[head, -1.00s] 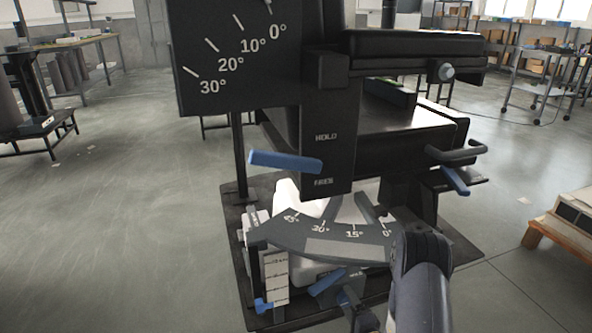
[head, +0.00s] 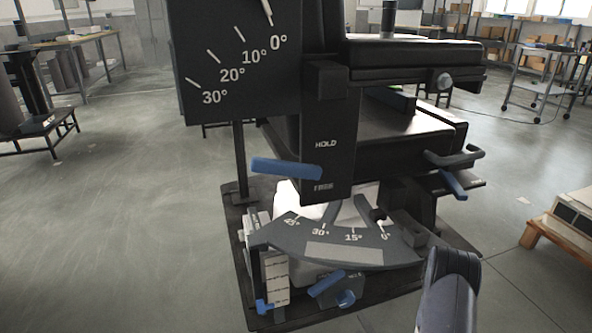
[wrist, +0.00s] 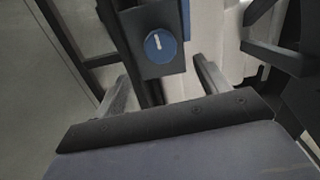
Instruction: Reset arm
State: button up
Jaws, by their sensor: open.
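My gripper (wrist: 160,78) shows in the wrist view with its two fingers apart and nothing between them. A round blue knob (wrist: 159,46) with a white mark, set on a dark block, lies just beyond the fingertips; I cannot tell whether they touch the block. In the head view, part of my arm (head: 449,292) stands at the lower right, and I cannot make out the gripper there. The lift column machine (head: 332,140) stands ahead, with a blue lever (head: 286,168) between the HOLD and FREE labels, nearer FREE.
A tilt scale (head: 225,60) is at upper left and a curved angle scale (head: 345,245) low on the machine. Blue handles (head: 327,284) stick out below. A wooden pallet (head: 565,225) is at right.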

aim_at(348, 303)
jog(key=b+x, duration=0.3)
jog(key=x, duration=0.6)
jog(key=shift+w+a, duration=0.1)
jog(key=shift+w, duration=0.05)
jog(key=shift+r+m+p, duration=0.1)
jog(key=shift+m+p, duration=0.4)
jog(key=m+p, duration=0.2)
jog(key=m, duration=0.1)
jog(key=m+p, duration=0.3)
jog(key=m, duration=0.4)
jog(key=shift+p, duration=0.3)
jog(key=m+p, duration=0.1)
jog(key=m, duration=0.2)
jog(key=shift+m+p, duration=0.3)
jog(key=m+p, duration=0.2)
jog(key=m, duration=0.2)
jog(key=shift+v, duration=0.95)
